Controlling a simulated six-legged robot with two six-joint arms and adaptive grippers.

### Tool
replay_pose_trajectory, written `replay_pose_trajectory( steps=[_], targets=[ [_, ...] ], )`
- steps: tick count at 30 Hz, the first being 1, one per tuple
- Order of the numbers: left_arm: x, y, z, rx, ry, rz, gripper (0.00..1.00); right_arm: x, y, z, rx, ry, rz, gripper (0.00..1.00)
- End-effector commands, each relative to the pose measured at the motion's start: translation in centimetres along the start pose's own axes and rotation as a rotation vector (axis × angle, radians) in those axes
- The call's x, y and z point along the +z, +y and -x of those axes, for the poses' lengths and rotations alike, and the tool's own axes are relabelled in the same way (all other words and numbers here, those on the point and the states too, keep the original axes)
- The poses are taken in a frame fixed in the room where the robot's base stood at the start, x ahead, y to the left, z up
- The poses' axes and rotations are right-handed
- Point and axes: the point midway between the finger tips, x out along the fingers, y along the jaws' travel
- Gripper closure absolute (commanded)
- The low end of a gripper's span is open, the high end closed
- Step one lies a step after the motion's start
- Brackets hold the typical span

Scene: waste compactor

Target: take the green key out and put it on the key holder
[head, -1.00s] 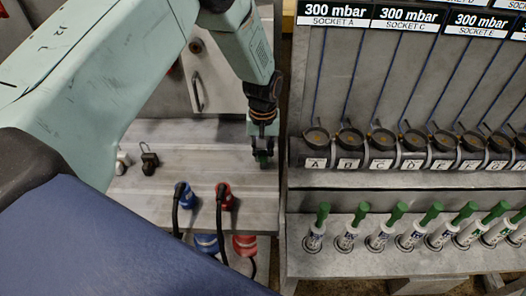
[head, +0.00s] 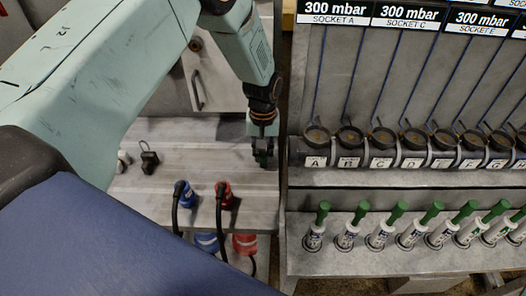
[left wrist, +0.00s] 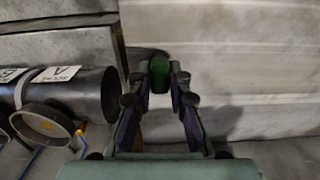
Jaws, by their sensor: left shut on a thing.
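A green piece (head: 262,160), which looks like the green key, is at the right end of the grey bench. My left gripper (head: 263,149) points down over it and is shut on it. In the left wrist view the green key (left wrist: 159,74) sits between the two fingertips of my left gripper (left wrist: 160,84). Its lower part is hidden, so I cannot tell whether it touches the bench. I cannot make out for sure which thing is the key holder. My right gripper is in neither view.
Right of the bench stands a rack with a row of labelled black sockets (head: 349,139) and several green-handled white pieces (head: 380,231) below. A black pipe end (left wrist: 95,92) is close left of the gripper. Blue (head: 182,192) and red (head: 224,195) plugs are at the bench's front.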

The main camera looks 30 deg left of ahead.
Motion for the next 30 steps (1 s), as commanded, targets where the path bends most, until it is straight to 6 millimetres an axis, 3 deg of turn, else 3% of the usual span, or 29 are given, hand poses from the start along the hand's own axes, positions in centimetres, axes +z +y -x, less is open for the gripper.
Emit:
replay_pose_trajectory(
  steps=[7, 8, 17, 30],
  targets=[
    [0.04, -0.01, -0.04, -0.001, -0.001, 0.0, 1.0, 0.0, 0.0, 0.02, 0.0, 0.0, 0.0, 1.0],
    [0.04, -0.01, -0.04, -0.001, -0.001, 0.0, 0.81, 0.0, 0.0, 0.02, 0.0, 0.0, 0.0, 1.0],
    [0.02, 0.0, -0.04, 0.0, -0.001, 0.0, 0.56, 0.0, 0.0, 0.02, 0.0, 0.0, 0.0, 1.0],
    [0.01, 0.0, -0.03, 0.0, 0.0, 0.0, 0.6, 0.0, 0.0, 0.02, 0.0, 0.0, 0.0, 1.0]
  ],
)
